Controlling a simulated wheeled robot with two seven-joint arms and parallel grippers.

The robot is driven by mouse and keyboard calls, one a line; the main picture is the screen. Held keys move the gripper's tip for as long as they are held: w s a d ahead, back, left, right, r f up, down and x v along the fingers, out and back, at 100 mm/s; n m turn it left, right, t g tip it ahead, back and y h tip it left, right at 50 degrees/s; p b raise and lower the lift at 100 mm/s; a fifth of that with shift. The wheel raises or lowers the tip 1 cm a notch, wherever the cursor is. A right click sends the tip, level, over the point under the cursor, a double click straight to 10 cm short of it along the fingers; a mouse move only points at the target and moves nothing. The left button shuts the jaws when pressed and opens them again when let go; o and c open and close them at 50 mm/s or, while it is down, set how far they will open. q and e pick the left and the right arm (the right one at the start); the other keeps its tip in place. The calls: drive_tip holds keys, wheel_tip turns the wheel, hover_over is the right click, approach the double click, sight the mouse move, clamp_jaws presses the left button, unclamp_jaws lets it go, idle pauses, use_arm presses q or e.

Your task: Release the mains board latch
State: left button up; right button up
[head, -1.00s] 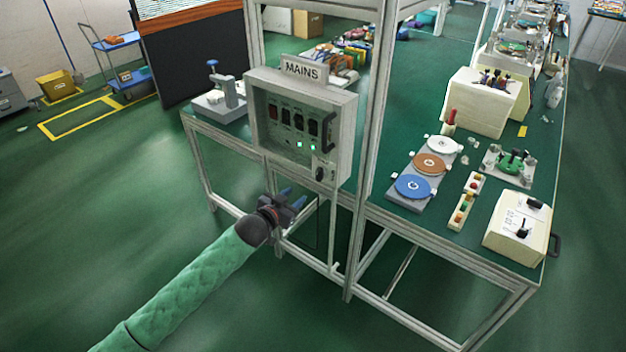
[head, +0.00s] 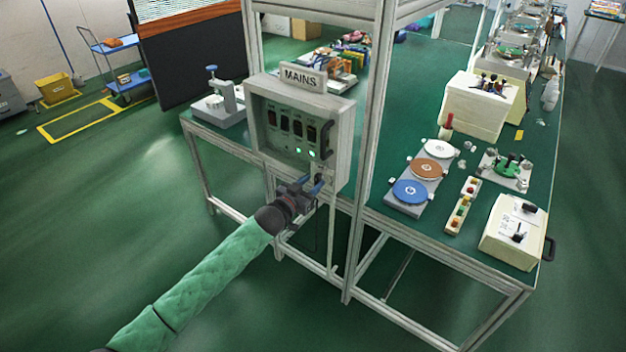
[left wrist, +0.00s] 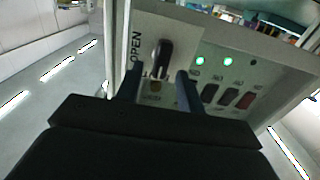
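The mains board (head: 341,150) is a grey box labelled MAINS, fixed to the bench frame. Its latch (left wrist: 164,58) is a dark upright knob on a pale plate (left wrist: 180,36) marked OPEN in the left wrist view. In the head view, the latch is at the box's lower right, partly hidden by my gripper. My left gripper (left wrist: 158,84) is open, its two blue fingers on either side of the latch's lower part in that view. I cannot tell whether they touch it. In the head view, my left gripper (head: 311,184) is just below the latch. My right gripper is not in view.
The board has dark switches (head: 298,128), two lit green lamps (head: 305,153) and a dark handle (head: 326,138) at its right edge. A frame post (head: 368,140) stands close on the right. A clamp stand (head: 222,103) is on the bench at left.

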use_arm(q)
drive_tip(key=shift+w+d, duration=0.3)
drive_tip(key=shift+w, duration=0.15)
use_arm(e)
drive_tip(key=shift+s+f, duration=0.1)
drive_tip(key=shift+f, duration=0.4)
